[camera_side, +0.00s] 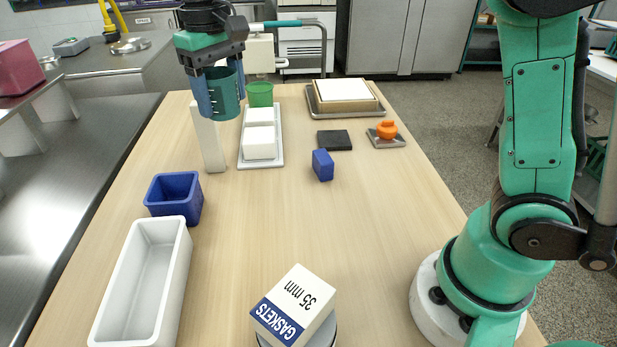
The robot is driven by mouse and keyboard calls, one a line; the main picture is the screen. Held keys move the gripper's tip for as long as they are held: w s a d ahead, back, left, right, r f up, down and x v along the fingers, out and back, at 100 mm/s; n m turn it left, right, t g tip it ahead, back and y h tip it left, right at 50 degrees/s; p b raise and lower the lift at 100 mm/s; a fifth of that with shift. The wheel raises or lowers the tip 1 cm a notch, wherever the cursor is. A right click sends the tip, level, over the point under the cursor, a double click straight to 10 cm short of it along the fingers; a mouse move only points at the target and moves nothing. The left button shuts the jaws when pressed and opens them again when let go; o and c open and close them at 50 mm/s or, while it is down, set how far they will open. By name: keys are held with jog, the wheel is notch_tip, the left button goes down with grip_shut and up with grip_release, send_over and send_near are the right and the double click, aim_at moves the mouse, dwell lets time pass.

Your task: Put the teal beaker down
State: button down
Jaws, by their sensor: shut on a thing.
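The teal beaker (224,98) is at the upper left in the side view, upright between the fingers of my gripper (213,100). My gripper is shut on it, with one finger showing on the left of the beaker. The beaker appears raised above the table (258,212), in front of the upper part of a tall white block (208,142). Whether it touches that block cannot be told from this one view.
A white tray (276,162) with white blocks and a green cup (260,94) stand right of the beaker. A blue bin (174,193), white trough (109,318), blue block (323,165), black pad (334,140), orange knob (386,129) and gasket box (294,305) surround the clear table middle.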

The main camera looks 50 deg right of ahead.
jog(key=s+a+f+n, duration=0.1)
jog(key=s+a+n, duration=0.1)
jog(key=s+a, duration=0.35)
send_over(242, 251)
notch_tip(242, 251, down, 15)
jog(key=shift+r, duration=0.1)
jog(key=shift+f, duration=2.15)
jog(key=shift+f, duration=0.1)
jog(key=shift+c, duration=0.5)
grip_release()
